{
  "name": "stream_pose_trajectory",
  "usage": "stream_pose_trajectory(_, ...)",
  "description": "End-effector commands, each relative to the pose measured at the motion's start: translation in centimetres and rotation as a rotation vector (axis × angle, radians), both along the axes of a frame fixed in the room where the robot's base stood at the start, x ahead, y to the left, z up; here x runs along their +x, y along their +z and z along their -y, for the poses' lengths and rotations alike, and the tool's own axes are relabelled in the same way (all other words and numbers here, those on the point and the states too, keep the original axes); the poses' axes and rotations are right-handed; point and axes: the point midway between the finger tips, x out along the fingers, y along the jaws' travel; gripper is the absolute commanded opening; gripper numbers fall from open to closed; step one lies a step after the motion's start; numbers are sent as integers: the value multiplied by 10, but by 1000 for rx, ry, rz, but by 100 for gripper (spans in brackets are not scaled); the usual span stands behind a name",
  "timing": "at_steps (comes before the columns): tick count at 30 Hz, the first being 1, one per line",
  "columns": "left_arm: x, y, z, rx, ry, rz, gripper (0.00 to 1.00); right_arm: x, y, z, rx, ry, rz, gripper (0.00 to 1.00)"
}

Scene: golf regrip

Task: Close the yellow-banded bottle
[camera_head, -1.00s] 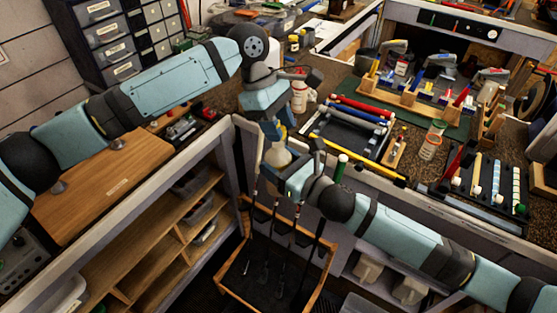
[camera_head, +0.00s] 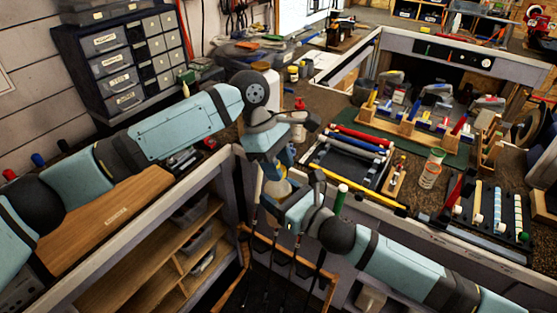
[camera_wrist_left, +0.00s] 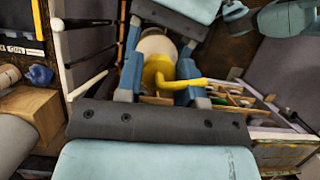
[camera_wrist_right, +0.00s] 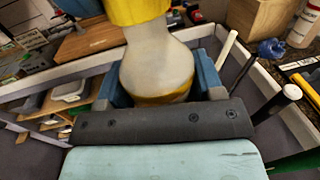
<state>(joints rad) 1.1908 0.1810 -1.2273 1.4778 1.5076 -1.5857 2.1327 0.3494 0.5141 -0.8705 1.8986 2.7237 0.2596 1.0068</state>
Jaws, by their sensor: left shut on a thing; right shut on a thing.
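The yellow-banded bottle (camera_wrist_right: 157,65) has a cloudy white body, and its yellow band (camera_wrist_right: 165,98) shows low between my right fingers. It also shows between the grippers in the head view (camera_head: 280,187). My right gripper (camera_wrist_right: 165,85) is shut around the bottle's lower part. My left gripper (camera_wrist_left: 160,80) is shut on the yellow cap (camera_wrist_left: 158,72), which has a curved spout (camera_wrist_left: 190,83). The cap sits at the bottle's neck in both wrist views. I cannot tell whether its thread is engaged. In the head view, the left hand is directly above the right.
A rack of clubs (camera_head: 285,255) stands below the grippers. Behind is a bench with a black tray of coloured tubes (camera_head: 350,148), a white bottle with a red top (camera_head: 299,120) and wooden stands (camera_head: 400,120). A wooden board (camera_head: 110,215) lies left.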

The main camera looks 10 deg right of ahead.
Motion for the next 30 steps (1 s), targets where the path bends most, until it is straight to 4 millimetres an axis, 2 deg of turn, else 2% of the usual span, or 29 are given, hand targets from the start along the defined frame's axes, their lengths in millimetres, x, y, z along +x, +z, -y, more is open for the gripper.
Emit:
stream_pose_trajectory(14,0,0,0,0,0,0,13,0,0,0,1,0,1,19)
stream_pose_trajectory(30,0,-11,0,0,2,0,13,0,0,0,1,0,1,19)
